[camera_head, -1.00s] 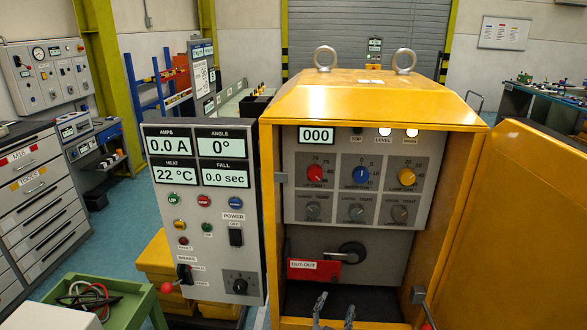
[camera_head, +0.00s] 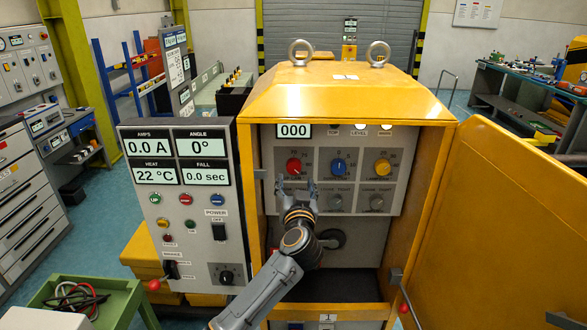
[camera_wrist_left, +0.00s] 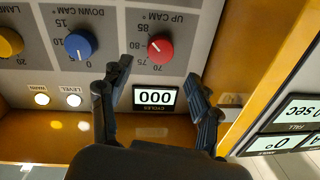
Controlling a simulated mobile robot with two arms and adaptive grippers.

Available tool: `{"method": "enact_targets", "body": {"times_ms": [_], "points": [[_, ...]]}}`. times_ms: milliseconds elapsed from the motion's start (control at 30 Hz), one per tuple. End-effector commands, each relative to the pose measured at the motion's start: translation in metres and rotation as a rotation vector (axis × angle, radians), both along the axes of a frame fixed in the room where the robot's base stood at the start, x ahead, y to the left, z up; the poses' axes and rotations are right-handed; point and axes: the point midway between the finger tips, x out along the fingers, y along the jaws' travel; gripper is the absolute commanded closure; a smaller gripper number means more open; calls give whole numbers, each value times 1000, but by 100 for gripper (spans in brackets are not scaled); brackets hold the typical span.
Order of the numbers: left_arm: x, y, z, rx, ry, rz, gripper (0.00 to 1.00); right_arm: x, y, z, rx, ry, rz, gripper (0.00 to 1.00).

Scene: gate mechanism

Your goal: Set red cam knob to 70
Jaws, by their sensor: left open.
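The red cam knob (camera_head: 293,166) is on the grey panel inside the yellow cabinet, at the left of the row of coloured knobs. In the left wrist view the red knob (camera_wrist_left: 160,49), labelled UP CAM, shows upside down, with scale numbers 70, 75 and 85 around it. A white pointer line is on the knob; its exact reading is too small to tell. My left gripper (camera_head: 297,187) is open and empty, just below the knob in the head view. In the wrist view its fingers (camera_wrist_left: 157,82) are spread apart, not touching the knob. My right gripper is out of view.
A blue knob (camera_head: 338,167) and a yellow knob (camera_head: 382,167) sit to the right of the red one. A cycles display (camera_head: 294,131) reads 000. The open control door (camera_head: 182,215) stands at left, the yellow cabinet door (camera_head: 515,220) at right.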

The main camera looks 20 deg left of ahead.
Motion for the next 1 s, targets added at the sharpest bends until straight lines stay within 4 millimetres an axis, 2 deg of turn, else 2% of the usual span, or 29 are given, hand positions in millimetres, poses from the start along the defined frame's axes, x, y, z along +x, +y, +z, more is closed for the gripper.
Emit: {"method": "enact_targets", "body": {"times_ms": [33, 200, 400, 833, 1000], "points": [[11, 4, 2, 1, 0, 2, 37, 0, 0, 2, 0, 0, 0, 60], [40, 15, 1, 1, 0, 2, 37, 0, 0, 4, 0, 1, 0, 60], [61, 21, 0, -1, -1, -1, 37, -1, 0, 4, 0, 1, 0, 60], [68, 24, 0, -1, -1, -1, 37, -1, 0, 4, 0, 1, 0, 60], [68, 24, 0, -1, 0, -1, 72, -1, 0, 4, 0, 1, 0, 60]]}}
